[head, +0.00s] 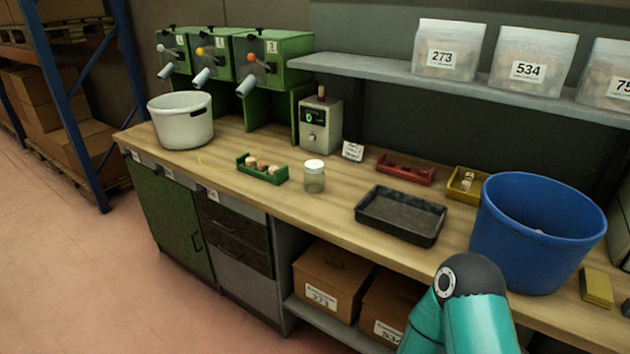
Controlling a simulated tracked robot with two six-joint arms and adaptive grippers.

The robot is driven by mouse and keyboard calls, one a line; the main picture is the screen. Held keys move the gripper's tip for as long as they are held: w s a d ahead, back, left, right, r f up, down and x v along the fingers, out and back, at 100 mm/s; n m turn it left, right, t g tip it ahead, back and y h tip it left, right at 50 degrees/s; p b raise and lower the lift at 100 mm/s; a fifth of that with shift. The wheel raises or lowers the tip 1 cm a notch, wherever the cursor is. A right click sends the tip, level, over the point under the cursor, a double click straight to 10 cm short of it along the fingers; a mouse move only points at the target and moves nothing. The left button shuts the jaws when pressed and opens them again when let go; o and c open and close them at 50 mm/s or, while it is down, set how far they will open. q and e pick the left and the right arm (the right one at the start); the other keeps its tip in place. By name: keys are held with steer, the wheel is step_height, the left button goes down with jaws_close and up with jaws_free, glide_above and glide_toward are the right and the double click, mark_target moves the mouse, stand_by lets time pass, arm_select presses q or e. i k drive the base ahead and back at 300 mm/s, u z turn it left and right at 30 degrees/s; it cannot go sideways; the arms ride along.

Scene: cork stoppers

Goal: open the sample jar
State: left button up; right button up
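The sample jar (314,180) is a small clear glass jar standing upright on the wooden bench. A white lid (314,165) sits on top of it. The jar looks empty or nearly so. A teal arm of mine with a dark joint shows at the bottom right, in front of the bench. Neither gripper shows in the head view, and nothing of mine touches the jar.
A green rack (262,172) with corks stands left of the jar. A dark tray (401,215) lies to its right. A tester box (320,124) and a small card (353,151) are behind. A large blue bucket (538,232) stands far right, a white pot (181,121) far left.

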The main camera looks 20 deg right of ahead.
mark_target(314, 183)
steer(key=z, duration=0.05)
steer(key=i, duration=0.9)
steer(key=u, duration=0.05)
